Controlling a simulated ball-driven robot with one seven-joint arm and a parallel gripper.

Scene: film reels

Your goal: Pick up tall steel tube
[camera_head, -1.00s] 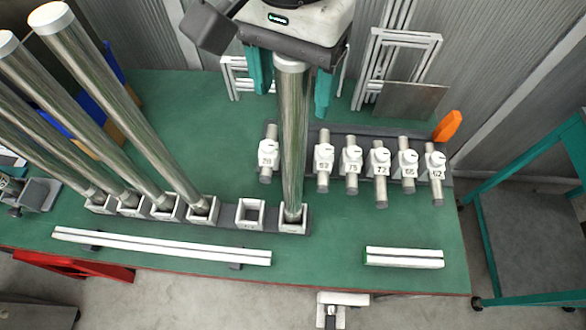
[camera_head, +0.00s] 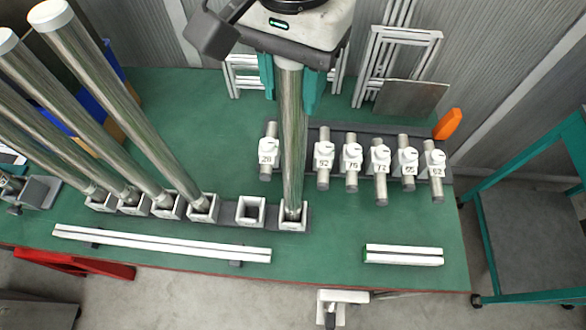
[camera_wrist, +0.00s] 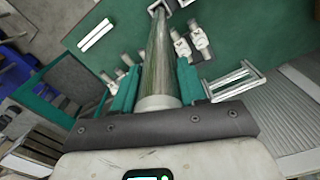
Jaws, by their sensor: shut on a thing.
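The tall steel tube (camera_head: 293,140) stands upright in the rightmost square socket (camera_head: 293,217) of the rack in the head view. My gripper (camera_head: 289,85) is at the tube's upper end, with its teal fingers closed on it from both sides. In the wrist view the tube (camera_wrist: 158,65) runs away between the teal fingers of my gripper (camera_wrist: 156,88), down to its white socket. The tube's top is hidden under my gripper in the head view.
Several other tall tubes (camera_head: 120,105) lean across the left in their sockets. One socket (camera_head: 250,211) beside the held tube is empty. Numbered clamps (camera_head: 380,160) stand in a row to the right. White rails (camera_head: 160,243) lie along the front edge.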

